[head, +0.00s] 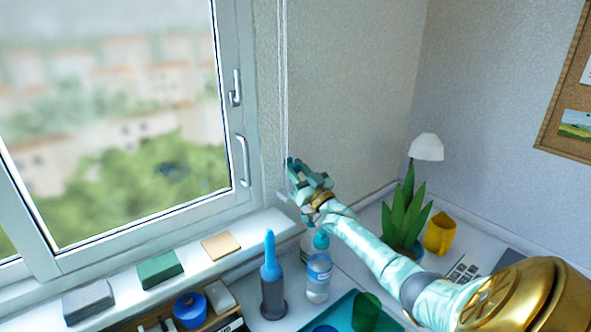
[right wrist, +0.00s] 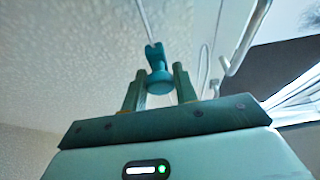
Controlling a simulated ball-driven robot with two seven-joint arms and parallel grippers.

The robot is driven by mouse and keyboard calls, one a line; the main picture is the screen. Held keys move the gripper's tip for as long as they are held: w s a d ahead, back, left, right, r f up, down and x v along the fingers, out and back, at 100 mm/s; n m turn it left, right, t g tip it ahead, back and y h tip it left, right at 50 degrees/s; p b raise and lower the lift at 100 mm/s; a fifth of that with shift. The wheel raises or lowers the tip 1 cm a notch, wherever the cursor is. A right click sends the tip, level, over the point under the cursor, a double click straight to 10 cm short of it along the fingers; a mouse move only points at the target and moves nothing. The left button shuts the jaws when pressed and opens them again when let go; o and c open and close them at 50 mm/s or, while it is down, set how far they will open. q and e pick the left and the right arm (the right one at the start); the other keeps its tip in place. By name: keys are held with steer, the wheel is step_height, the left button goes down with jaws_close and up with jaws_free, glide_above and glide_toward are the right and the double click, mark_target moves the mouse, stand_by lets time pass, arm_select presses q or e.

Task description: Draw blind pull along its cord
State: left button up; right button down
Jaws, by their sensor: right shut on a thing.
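The blind cord (head: 284,80) hangs as thin pale strands down the wall just right of the window frame. My right gripper (head: 292,172) is at the cord's lower part, beside the window's lower right corner. In the right wrist view the teal blind pull (right wrist: 157,72) sits between the two fingers of my right gripper (right wrist: 160,86), which are shut on its lower end. The cord (right wrist: 144,22) runs up from the pull's top. In the head view the pull is hard to tell from the fingers. My left gripper is not in view.
The window (head: 110,110) has two handles on its right frame. The sill (head: 120,282) holds several blocks. Below my right arm stand a blue-tipped bottle (head: 270,270), a clear bottle (head: 318,280) and a teal tray (head: 345,310). A plant (head: 406,215), lamp (head: 427,147) and yellow pot (head: 440,232) are right.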

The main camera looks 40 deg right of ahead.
steer(key=shift+a+f, duration=0.1)
steer(key=shift+f, duration=0.4)
steer(key=c, duration=1.1)
jaws_free()
steer(key=shift+c, duration=0.2)
steer(key=shift+r, duration=0.15)
steer(key=shift+r, duration=0.35)
step_height(320, 180, up, 3)
steer(key=shift+f+p, duration=0.1)
steer(key=shift+p, duration=0.65)
steer(key=s+a+r+p, duration=0.5)
steer(key=s+a+r, duration=0.4)
steer(key=s, duration=0.1)
steer(key=shift+a+r, duration=0.15)
steer(key=shift+r, duration=0.05)
